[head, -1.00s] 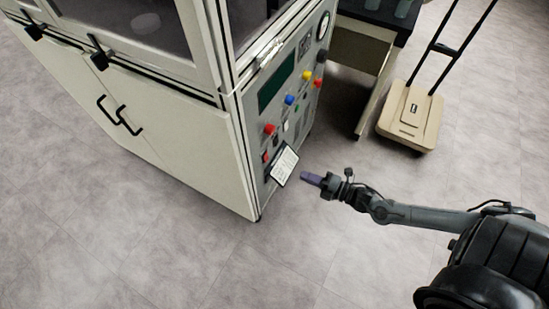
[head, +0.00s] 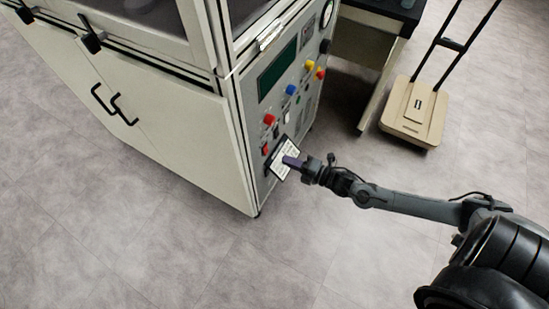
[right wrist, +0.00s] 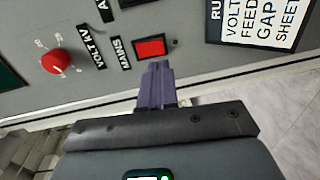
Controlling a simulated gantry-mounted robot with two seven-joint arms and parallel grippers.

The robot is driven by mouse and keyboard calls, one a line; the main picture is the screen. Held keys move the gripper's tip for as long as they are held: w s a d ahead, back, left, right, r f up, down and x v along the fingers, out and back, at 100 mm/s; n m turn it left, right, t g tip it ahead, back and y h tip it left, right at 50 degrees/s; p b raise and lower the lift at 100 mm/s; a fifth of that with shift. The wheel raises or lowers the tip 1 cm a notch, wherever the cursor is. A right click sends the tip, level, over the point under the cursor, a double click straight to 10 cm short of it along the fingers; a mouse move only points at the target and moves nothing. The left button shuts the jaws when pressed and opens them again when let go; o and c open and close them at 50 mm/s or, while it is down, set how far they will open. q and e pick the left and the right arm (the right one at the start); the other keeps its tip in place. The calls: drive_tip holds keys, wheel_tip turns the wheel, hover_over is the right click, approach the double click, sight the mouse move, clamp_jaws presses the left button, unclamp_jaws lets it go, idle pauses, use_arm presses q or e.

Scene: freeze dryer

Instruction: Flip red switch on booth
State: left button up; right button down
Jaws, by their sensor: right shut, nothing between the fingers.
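The booth (head: 180,130) is a pale cabinet with a grey control panel on its right side. The red switch (head: 265,149) sits low on that panel, left of the paper sign. In the right wrist view the red switch (right wrist: 150,47) is a red rectangle in a black frame, beside a "MAINS" label. My right gripper (head: 288,161) is shut and empty, its purple fingers in front of the sign in the head view. In the right wrist view my right gripper (right wrist: 158,66) has its fingertips just below the switch; I cannot tell whether they touch. My left gripper is not in view.
A red knob (right wrist: 55,61) marked "VOLT kV" is left of the switch. The sign (right wrist: 262,20) is on its right. Blue, yellow and red controls are higher on the panel. A beige trolley (head: 415,110) stands at the right. The floor before the booth is clear.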

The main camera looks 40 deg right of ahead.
drive_tip(key=shift+b+x, duration=1.4)
drive_tip(key=shift+x, duration=1.6)
drive_tip(key=shift+w+a+t+b, duration=0.1)
drive_tip(key=shift+w+t+b, duration=0.05)
drive_tip(key=shift+t+b, duration=0.15)
drive_tip(key=f+p+v, duration=0.3)
drive_tip(key=p+v, duration=0.2)
drive_tip(key=v, duration=0.9)
drive_tip(key=shift+p, duration=0.4)
